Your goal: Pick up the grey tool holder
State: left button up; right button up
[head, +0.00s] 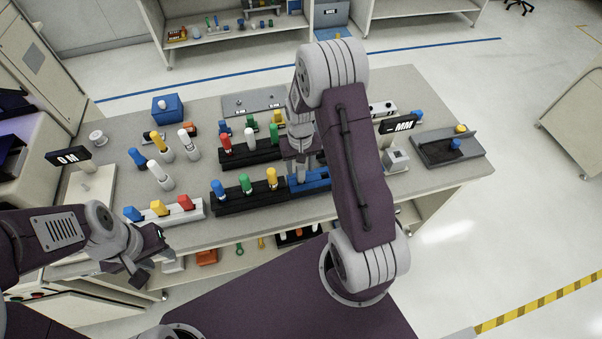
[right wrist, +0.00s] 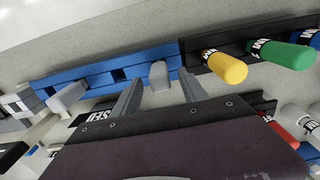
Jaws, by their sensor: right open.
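A grey tool holder (right wrist: 158,73) stands in a slot of the blue rack (right wrist: 100,73) in the right wrist view. Beside it, the rack has empty square slots. My right gripper (right wrist: 159,92) is open, with one finger on each side of the grey holder; I cannot tell whether they touch it. In the head view my right gripper (head: 299,172) is over the left part of the blue rack (head: 318,184), and the holder is hard to make out behind it. My left gripper (head: 148,258) is off the table's front left edge, holding nothing visible; its jaw opening is unclear.
A black rack (head: 250,200) with blue, green and yellow holders adjoins the blue rack's left end. Another black rack (head: 252,158) stands behind. A grey block (head: 396,160) stands right.

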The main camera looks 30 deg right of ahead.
aim_at(301, 174)
jog(key=f, duration=0.3)
jog(key=shift+s+p, duration=0.2)
jog(key=shift+p, duration=0.15)
jog(key=shift+w+f, duration=0.1)
jog(key=shift+f, duration=0.3)
grip_shut()
jog(key=shift+r, duration=0.3)
notch_tip(301, 174, up, 10)
jog(key=shift+f+b, duration=0.25)
jog(key=shift+b, duration=0.5)
